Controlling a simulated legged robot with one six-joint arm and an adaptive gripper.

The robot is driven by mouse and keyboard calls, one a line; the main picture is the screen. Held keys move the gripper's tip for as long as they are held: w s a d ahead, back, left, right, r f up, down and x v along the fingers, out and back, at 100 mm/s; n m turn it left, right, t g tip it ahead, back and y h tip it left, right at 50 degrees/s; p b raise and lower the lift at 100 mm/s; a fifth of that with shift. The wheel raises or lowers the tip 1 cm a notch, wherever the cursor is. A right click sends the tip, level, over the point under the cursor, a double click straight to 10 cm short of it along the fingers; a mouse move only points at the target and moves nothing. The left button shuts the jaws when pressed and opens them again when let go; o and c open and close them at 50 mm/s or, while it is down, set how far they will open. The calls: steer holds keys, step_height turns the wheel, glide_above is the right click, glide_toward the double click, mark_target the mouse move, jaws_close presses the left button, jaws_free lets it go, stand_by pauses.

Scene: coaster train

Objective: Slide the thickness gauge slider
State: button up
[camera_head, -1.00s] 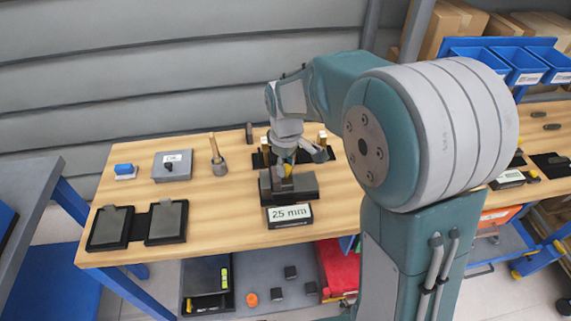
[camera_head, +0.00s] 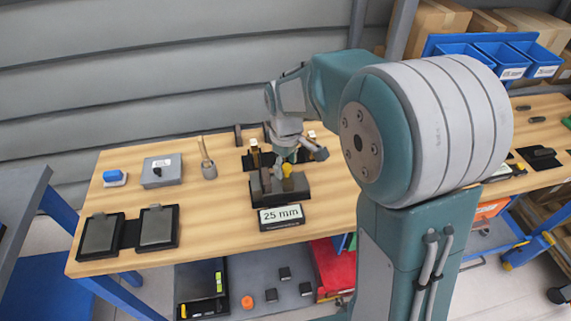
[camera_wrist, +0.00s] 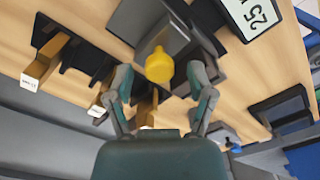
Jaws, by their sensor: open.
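The thickness gauge (camera_head: 281,194) is a dark grey block on the wooden bench, behind a "25 mm" sign (camera_head: 281,216). A yellow knob (camera_head: 287,170) shows at its top, beside grey upright parts. In the wrist view the yellow knob (camera_wrist: 159,66) lies between the two fingers of my gripper (camera_wrist: 160,78), in front of a grey block. My gripper (camera_head: 286,156) is open and just above and behind the gauge in the head view. Clear gaps show between the knob and both fingers. Which part is the slider is partly hidden by my gripper.
Brass-coloured posts on black bases (camera_head: 254,153) stand close behind the gauge.

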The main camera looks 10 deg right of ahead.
mark_target(285, 166)
step_height(285, 166, up, 12)
steer(key=shift+f, duration=0.15)
stand_by(0.5)
steer(key=s+d+m+t, duration=0.2)
steer(key=s+m, duration=0.2)
steer(key=s, duration=0.6)
steer(key=s+d+r+m+t, duration=0.1)
steer(key=s+m, duration=0.4)
steer(key=s, duration=0.6)
steer(key=d+t, duration=0.1)
steer(key=t, duration=0.1)
steer(key=shift+d+t, duration=0.3)
steer(key=shift+d, duration=0.05)
